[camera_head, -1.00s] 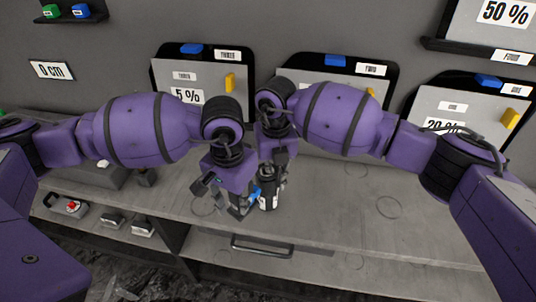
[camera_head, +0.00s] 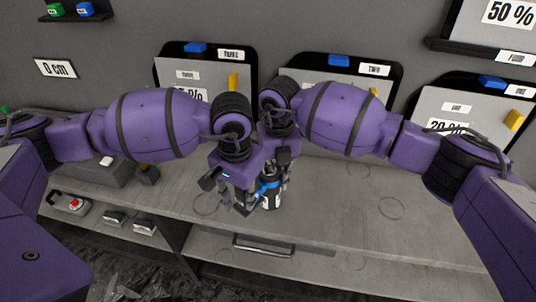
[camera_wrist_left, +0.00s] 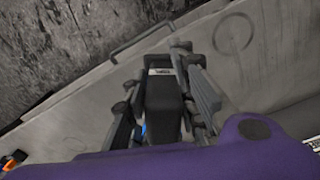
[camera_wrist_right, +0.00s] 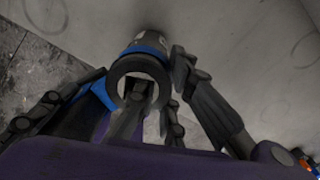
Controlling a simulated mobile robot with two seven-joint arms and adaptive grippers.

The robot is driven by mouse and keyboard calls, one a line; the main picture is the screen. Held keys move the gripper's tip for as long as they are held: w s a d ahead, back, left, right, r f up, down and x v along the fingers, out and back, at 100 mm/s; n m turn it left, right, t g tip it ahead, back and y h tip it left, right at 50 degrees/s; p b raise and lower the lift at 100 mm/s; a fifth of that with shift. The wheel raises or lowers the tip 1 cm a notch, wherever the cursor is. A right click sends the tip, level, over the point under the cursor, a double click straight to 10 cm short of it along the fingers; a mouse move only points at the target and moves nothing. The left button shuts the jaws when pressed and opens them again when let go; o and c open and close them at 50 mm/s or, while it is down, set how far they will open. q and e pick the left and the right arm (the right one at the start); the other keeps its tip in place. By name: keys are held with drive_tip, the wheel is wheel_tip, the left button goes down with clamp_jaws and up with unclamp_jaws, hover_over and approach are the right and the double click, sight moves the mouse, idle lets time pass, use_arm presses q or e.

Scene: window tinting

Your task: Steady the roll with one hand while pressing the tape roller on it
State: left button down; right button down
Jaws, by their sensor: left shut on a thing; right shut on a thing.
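The roll (camera_head: 271,198) is a dark cylinder with a white label and a blue band, upright on the grey bench. In the right wrist view, its round hollow end (camera_wrist_right: 140,66) faces me, with the blue band around it. My right gripper (camera_head: 277,170) is at the roll's top, shut on it, with fingers on either side. My left gripper (camera_head: 238,203) is just left of the roll. It is shut on a dark block with a white label, apparently the tape roller (camera_wrist_left: 162,98). The grippers partly hide the contact between roller and roll.
Panels on black boards stand behind my arms: TWO (camera_head: 374,69), THREE (camera_head: 230,55) and another (camera_head: 460,107) at right. The bench's right side (camera_head: 350,210) is clear apart from drawn circles.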

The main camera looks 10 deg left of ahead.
use_arm(q)
drive_tip(key=shift+a, duration=0.1)
use_arm(e)
drive_tip(key=shift+s+a, duration=0.1)
use_arm(q)
drive_tip(key=shift+s+a, duration=0.45)
drive_tip(key=shift+s, duration=0.45)
drive_tip(key=shift+s+a, duration=0.45)
drive_tip(key=shift+s, duration=0.4)
drive_tip(key=shift+s+a, duration=0.45)
drive_tip(key=shift+s, duration=0.45)
use_arm(e)
drive_tip(key=c, duration=1.8)
unclamp_jaws()
drive_tip(key=shift+o, duration=0.7)
drive_tip(key=o, duration=0.4)
drive_tip(key=shift+r, duration=5.45)
